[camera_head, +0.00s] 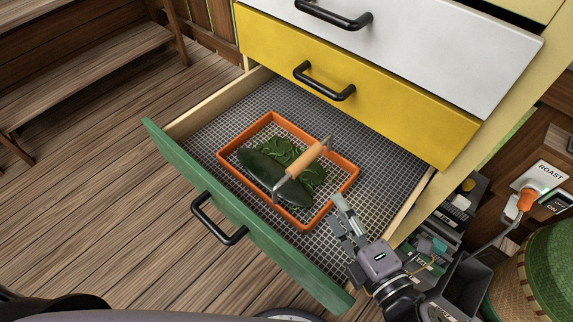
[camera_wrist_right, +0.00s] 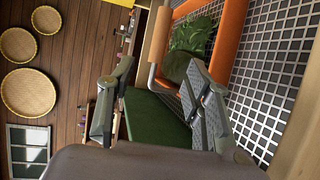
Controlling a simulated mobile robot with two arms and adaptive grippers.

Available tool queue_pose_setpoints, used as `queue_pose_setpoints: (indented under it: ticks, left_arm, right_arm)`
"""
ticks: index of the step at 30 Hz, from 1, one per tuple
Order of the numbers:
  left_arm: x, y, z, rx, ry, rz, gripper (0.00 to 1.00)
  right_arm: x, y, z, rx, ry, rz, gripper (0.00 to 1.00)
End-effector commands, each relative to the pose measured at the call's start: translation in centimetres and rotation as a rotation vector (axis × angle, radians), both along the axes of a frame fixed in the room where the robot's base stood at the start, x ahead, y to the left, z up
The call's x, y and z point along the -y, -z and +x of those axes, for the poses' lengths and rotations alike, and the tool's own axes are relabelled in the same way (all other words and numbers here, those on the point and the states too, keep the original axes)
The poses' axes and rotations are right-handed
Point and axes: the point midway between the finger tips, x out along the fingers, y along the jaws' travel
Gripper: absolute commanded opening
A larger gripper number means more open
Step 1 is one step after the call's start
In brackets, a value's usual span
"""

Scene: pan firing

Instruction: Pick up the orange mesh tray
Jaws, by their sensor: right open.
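The orange mesh tray (camera_head: 251,187) lies in the open drawer with the green front (camera_head: 190,185). It has an orange rim and a wire mesh bottom. In the right wrist view, the tray's orange rim (camera_wrist_right: 231,35) is at the top, just beyond the fingers. My right gripper (camera_head: 341,220) is open and empty, beside the tray's near right corner. Its fingers also show in the right wrist view (camera_wrist_right: 155,82), spread apart. My left gripper is not in view.
The drawer floor is a grey mesh liner (camera_head: 235,105), bare around the tray. The yellow drawer (camera_head: 390,105) and white drawer (camera_head: 440,50) above are closed. A black handle (camera_head: 215,222) sits on the green front. Machinery with a roast switch (camera_head: 530,195) stands at right.

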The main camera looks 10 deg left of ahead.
Motion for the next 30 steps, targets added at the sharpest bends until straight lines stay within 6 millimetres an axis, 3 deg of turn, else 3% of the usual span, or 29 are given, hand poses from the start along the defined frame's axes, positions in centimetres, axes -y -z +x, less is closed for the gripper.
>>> queue_pose_setpoints:
  ticks: [16, 26, 30]
  left_arm:
    - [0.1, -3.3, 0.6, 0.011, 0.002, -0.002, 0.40]
    - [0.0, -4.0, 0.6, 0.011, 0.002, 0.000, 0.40]
    - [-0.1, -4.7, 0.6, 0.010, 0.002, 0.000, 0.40]
  right_arm:
    - [-4.6, 1.3, 8.4, 0.003, 0.000, -0.001, 0.46]
    - [-5.9, 2.0, 10.7, 0.001, 0.001, -0.001, 0.46]
    - [-6.7, 2.3, 12.5, 0.001, 0.001, -0.001, 0.46]
